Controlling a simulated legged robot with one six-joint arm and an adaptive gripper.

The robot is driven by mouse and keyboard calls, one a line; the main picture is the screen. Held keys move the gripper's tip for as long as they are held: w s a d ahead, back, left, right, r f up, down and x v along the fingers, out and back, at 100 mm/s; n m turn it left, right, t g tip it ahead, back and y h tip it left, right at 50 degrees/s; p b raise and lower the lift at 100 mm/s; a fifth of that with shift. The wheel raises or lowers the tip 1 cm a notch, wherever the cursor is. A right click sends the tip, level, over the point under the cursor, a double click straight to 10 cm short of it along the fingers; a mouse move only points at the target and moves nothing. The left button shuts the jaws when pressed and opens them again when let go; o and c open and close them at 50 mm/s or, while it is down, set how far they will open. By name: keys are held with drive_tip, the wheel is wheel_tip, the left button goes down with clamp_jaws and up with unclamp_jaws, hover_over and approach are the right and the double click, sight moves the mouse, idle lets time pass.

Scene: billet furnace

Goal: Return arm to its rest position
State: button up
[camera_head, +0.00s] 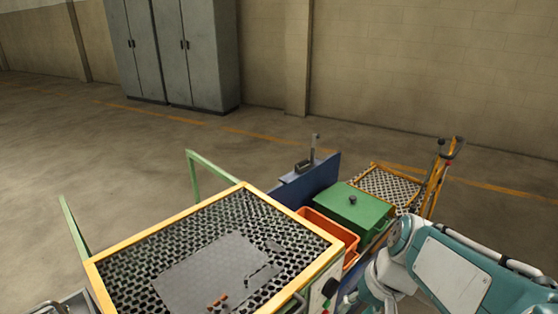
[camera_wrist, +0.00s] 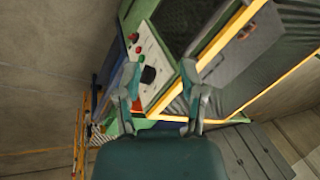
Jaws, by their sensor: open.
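My gripper (camera_wrist: 161,92) shows in the wrist view with its two teal fingers spread apart and nothing between them. Behind the fingers is a control panel (camera_wrist: 147,50) with a black knob and red and green buttons, on the yellow-edged machine. I cannot tell how far the fingers are from the panel. In the head view my teal and white arm (camera_head: 450,272) is at the lower right, bent beside the machine. The gripper itself is not visible in the head view.
The mesh-topped machine (camera_head: 133,241) with a yellow frame fills the lower middle. To its right are an orange bin (camera_head: 328,230), a green box (camera_head: 352,206) and a yellow trolley (camera_head: 437,180). Grey cabinets (camera_head: 178,55) stand by the wall.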

drive_tip(key=s+d+r+n+t+h, duration=0.1)
drive_tip(key=s+r+t+h, duration=0.2)
drive_tip(key=s+r, duration=0.3)
drive_tip(key=shift+d+t, duration=0.2)
drive_tip(key=shift+t, duration=0.7)
idle(0.4)
